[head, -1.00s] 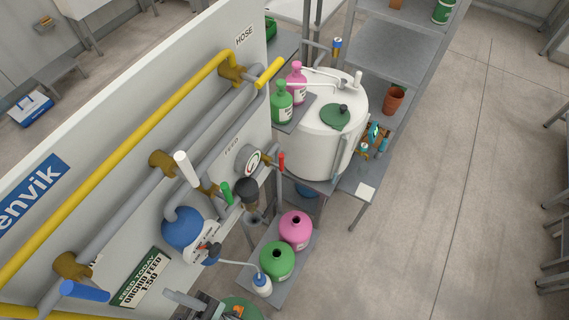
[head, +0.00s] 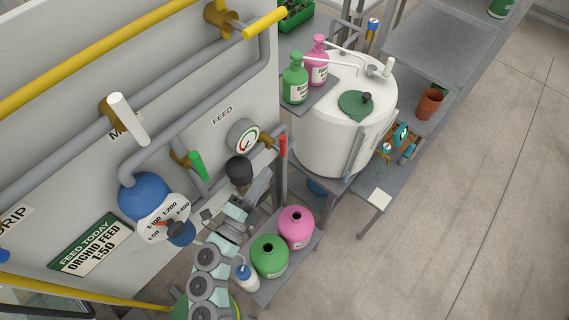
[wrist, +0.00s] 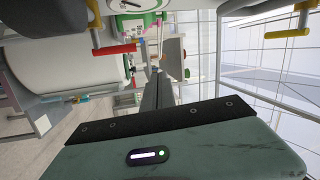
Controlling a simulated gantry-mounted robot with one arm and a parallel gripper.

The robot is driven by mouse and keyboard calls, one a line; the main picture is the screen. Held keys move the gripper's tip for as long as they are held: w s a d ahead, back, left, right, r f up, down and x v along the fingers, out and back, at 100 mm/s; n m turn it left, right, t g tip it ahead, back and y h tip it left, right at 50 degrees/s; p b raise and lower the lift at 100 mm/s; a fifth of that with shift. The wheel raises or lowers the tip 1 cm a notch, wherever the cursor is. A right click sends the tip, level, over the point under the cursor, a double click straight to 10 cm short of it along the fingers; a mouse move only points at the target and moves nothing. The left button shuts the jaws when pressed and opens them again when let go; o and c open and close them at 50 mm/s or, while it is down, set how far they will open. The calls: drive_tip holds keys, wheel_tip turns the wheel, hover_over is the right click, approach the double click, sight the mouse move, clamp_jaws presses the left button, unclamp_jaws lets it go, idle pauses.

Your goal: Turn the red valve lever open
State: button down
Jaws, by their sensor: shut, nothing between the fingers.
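The red valve lever (head: 283,146) sits on a brass valve (head: 267,141) just right of the round gauge (head: 243,136); it looks upright in the head view. In the wrist view the red lever (wrist: 116,50) lies nearly level, left of and beyond the fingertips, with clear space between them. My gripper (head: 262,182) is below and left of the lever in the head view, partly lost against grey pipework. In the wrist view my gripper (wrist: 155,74) has its dark fingers together, with nothing held.
A dark-capped fitting (head: 239,170) stands close left of my gripper. A green lever (head: 198,166) and blue dosing unit (head: 147,200) are on the panel. The white tank (head: 335,140) stands right of the lever. Pink (head: 296,228) and green (head: 269,256) jugs sit below.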

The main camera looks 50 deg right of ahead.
drive_tip(key=m+y+b, duration=0.1)
drive_tip(key=m+y, duration=0.1)
approach(281, 146)
drive_tip(key=a, duration=0.3)
drive_tip(key=x, duration=0.2)
drive_tip(key=p+x, duration=0.1)
drive_tip(key=x, duration=0.5)
drive_tip(key=shift+s+d+r+p, duration=0.2)
drive_tip(key=shift+s+p, duration=0.15)
drive_tip(key=shift+x, duration=0.8)
drive_tip(key=shift+f, duration=0.2)
drive_tip(key=shift+r, duration=0.1)
